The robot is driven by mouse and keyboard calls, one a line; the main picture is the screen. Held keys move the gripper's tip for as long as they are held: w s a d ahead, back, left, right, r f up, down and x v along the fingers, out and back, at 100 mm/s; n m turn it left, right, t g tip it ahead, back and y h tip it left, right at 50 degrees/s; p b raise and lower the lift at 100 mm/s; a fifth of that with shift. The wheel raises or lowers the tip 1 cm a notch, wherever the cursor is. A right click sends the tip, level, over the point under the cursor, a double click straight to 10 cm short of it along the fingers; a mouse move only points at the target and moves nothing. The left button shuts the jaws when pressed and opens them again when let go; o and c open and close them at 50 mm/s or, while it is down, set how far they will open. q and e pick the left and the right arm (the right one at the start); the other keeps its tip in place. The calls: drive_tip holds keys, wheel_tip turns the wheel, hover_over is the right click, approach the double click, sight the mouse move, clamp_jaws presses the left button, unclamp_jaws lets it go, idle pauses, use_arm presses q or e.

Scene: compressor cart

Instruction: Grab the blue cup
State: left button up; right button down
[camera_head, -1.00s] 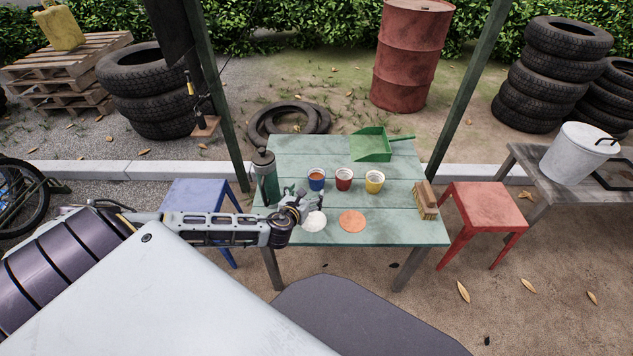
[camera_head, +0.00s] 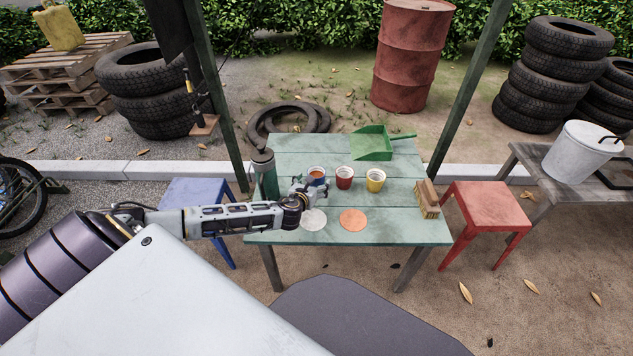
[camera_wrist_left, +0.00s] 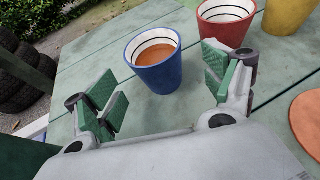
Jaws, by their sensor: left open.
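The blue cup (camera_head: 317,175) stands upright on the green table (camera_head: 290,155), with orange-brown contents inside. My left gripper (camera_head: 308,194) is just in front of the cup and partly hides it in the head view. In the left wrist view the blue cup (camera_wrist_left: 157,66) is ahead of and between the two spread green-padded fingers of my left gripper (camera_wrist_left: 165,92). The gripper is open and empty, and I see no contact with the cup. My right gripper is not in view.
A red cup (camera_head: 344,178) and a yellow cup (camera_head: 375,181) stand right of the blue cup. A dark green bottle (camera_head: 265,174) stands close on its left. White (camera_head: 313,219) and orange (camera_head: 353,220) discs lie in front.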

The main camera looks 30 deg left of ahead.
sight(319, 175)
use_arm(q)
drive_tip(key=shift+w+a+f, duration=0.1)
drive_tip(key=shift+w, duration=0.2)
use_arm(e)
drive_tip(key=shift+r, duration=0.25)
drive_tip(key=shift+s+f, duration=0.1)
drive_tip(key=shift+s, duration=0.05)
use_arm(q)
drive_tip(key=shift+w, duration=0.1)
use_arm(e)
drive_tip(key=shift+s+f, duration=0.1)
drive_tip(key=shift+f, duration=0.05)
use_arm(q)
drive_tip(key=shift+w+a+f+b, duration=0.2)
drive_tip(key=shift+w+f+b, duration=0.1)
drive_tip(key=shift+w+b, duration=0.15)
drive_tip(key=b+x, duration=0.1)
drive_tip(key=x, duration=0.1)
drive_tip(key=shift+w+a, duration=0.15)
drive_tip(key=shift+w, duration=0.15)
drive_tip(key=shift+w+a+f, duration=0.15)
drive_tip(key=shift+w+f, duration=0.1)
drive_tip(key=shift+w, duration=0.3)
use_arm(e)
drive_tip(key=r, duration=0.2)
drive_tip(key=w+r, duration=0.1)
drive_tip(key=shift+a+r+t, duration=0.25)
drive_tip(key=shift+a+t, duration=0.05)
